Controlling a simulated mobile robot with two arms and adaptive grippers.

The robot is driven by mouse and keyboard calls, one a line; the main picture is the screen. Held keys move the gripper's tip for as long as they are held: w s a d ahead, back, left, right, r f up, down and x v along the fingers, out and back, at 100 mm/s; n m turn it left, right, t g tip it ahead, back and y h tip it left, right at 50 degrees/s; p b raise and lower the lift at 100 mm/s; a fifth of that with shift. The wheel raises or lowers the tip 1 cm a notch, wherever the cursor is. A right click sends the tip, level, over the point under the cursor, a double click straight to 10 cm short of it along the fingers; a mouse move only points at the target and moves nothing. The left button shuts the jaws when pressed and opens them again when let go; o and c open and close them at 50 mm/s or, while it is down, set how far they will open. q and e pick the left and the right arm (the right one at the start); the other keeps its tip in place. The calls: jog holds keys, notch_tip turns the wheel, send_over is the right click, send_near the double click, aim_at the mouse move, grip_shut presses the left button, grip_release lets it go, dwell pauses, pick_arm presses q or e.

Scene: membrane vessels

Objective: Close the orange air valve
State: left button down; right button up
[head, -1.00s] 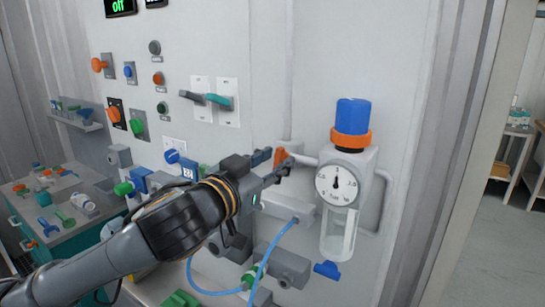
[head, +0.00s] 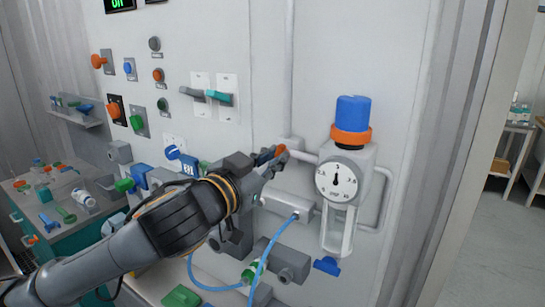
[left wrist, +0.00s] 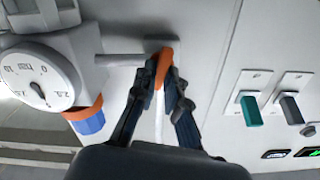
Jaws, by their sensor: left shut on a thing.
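The orange air valve handle (head: 281,150) sits on a grey pipe left of the pressure gauge (head: 336,181) on the wall panel. My left gripper (head: 274,157) is shut on this handle, with its fingers on both sides of it. In the left wrist view the orange handle (left wrist: 164,63) stands between the fingertips (left wrist: 163,84), and a grey pipe (left wrist: 122,60) runs from it towards the gauge (left wrist: 36,82). The fingers hide part of the handle in both views. My right gripper is not in view.
The regulator's blue knob with an orange ring (head: 352,120) stands above the gauge. A blue hose (head: 262,262) hangs below my left arm. Teal and grey switches (head: 219,97) are on the panel to the upper left. A bench with small coloured parts (head: 60,200) is at far left.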

pick_arm(q)
jog(key=shift+d+f+m+p, duration=0.1)
jog(key=shift+m+p, duration=1.3)
jog(key=shift+m, duration=2.3)
jog(key=shift+f+m+p, duration=0.1)
jog(key=shift+m+p, duration=1.3)
jog(key=shift+m, duration=2.3)
jog(key=c, duration=1.4)
grip_release()
jog(key=v, duration=0.7)
jog(key=shift+s+f, duration=0.1)
jog(key=shift+s, duration=0.1)
